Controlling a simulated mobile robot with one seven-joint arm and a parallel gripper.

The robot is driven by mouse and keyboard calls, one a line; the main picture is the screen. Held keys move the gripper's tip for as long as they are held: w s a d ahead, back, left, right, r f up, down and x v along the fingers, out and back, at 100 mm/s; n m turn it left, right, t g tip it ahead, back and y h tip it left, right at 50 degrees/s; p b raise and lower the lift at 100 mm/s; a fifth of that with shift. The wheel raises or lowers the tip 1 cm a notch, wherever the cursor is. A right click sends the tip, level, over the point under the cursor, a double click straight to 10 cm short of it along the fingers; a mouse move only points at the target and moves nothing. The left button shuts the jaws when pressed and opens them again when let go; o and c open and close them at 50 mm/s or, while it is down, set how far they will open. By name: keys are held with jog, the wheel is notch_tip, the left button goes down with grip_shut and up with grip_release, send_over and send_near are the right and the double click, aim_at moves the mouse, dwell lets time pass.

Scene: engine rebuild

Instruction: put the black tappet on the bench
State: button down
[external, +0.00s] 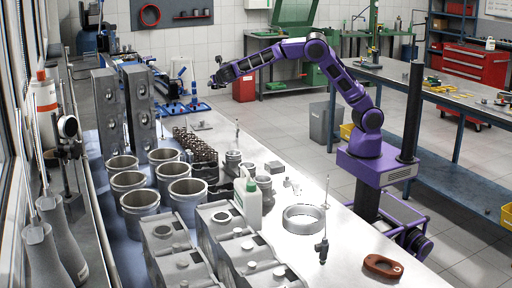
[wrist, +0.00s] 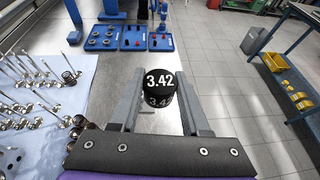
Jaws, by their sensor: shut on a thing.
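The black tappet (wrist: 160,80) is a short black cylinder marked "3.42" in white. It sits between the fingers of my gripper (wrist: 161,72) in the wrist view, and my gripper is shut on it. In the external view my gripper (external: 220,76) is held out above the far part of the bench (external: 345,238), near its right edge. The tappet is too small to make out clearly there. The bench has a pale top that runs from the front to the back left.
In the wrist view, several valves and springs (wrist: 40,85) lie on a white surface at left. Blue trays (wrist: 133,38) with small parts stand ahead. Cylinder liners (external: 140,203), a white bottle (external: 248,203) and a ring (external: 303,219) crowd the nearer bench. Floor lies right.

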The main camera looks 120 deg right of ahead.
jog(key=s+d, duration=0.3)
send_over(220, 131)
jog(key=shift+m+g, duration=0.3)
jog(key=f, duration=1.6)
jog(key=shift+w+a+f+b, duration=0.15)
jog(key=shift+a+b, duration=0.15)
jog(key=shift+b, duration=0.1)
jog(key=shift+f+b, duration=0.3)
jog(key=shift+f, duration=2.05)
jog(key=shift+f, duration=0.1)
jog(key=shift+f, duration=0.15)
jog(key=shift+c, duration=1.9)
grip_release()
